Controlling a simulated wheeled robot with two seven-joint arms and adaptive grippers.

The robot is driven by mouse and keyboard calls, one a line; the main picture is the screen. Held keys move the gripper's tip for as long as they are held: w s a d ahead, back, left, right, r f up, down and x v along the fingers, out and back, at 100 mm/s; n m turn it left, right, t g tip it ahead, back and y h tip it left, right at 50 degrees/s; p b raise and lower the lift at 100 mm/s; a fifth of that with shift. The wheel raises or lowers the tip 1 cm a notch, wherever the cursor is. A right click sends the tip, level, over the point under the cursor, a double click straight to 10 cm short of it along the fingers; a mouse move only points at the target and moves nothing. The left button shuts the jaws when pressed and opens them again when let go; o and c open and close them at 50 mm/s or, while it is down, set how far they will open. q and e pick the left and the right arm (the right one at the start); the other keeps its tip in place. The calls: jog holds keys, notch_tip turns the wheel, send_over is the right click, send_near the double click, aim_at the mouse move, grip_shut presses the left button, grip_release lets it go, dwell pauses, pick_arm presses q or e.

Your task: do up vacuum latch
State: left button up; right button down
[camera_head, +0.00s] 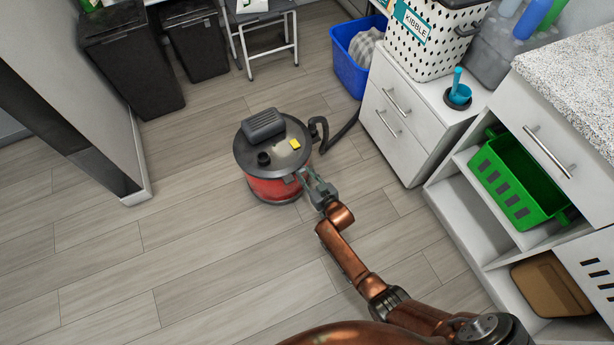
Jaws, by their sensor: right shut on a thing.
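The vacuum (268,189) stands upright on the floor, with a red drum and a dark lid (270,143). The lid carries a grey handle block and a small yellow part (295,144). My right gripper (304,176) is at the near right side of the drum, just below the lid rim. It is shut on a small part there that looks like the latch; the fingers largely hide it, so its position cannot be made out. My left gripper is not in view.
A black hose (342,130) runs from the vacuum toward the white drawer cabinet (397,120). A blue bin (345,68) stands behind it. Shelves with a green basket (515,182) are at the right. A wall end (130,180) stands at the left. The floor left and in front is clear.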

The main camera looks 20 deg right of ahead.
jog(key=c, duration=1.9)
grip_release()
jog(key=v, duration=1.2)
jog(key=shift+f, duration=0.1)
